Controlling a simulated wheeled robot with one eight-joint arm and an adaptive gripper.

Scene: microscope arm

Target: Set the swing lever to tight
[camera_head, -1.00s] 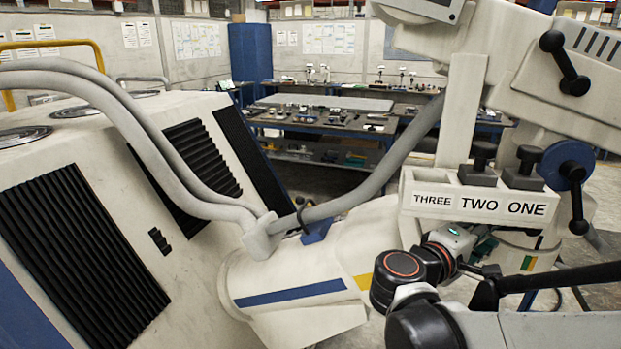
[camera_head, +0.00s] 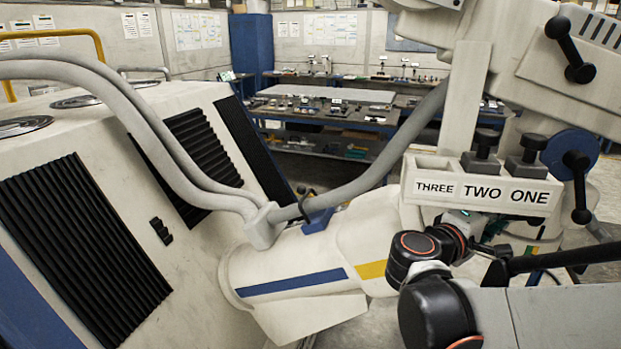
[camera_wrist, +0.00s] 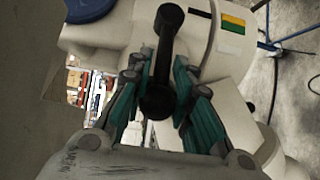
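A black lever with a rounded knob at each end (camera_wrist: 169,24) stands in the middle of the wrist view. My gripper (camera_wrist: 163,60) has one green-padded finger on each side of it. The fingers are spread, with a narrow gap to the shaft; I cannot tell if either touches it. The nearer knob sits low between the fingers. In the head view this lever and my fingertips are mostly hidden behind my arm and the labelled block. No tight or loose marking is readable.
A white block reading THREE TWO ONE (camera_head: 481,189) hangs close above my wrist. A blue disc with a black lever (camera_head: 571,158) is to its right, and another black lever (camera_head: 571,50) is higher up. A green and yellow label (camera_wrist: 234,23) is beside the gripped area.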

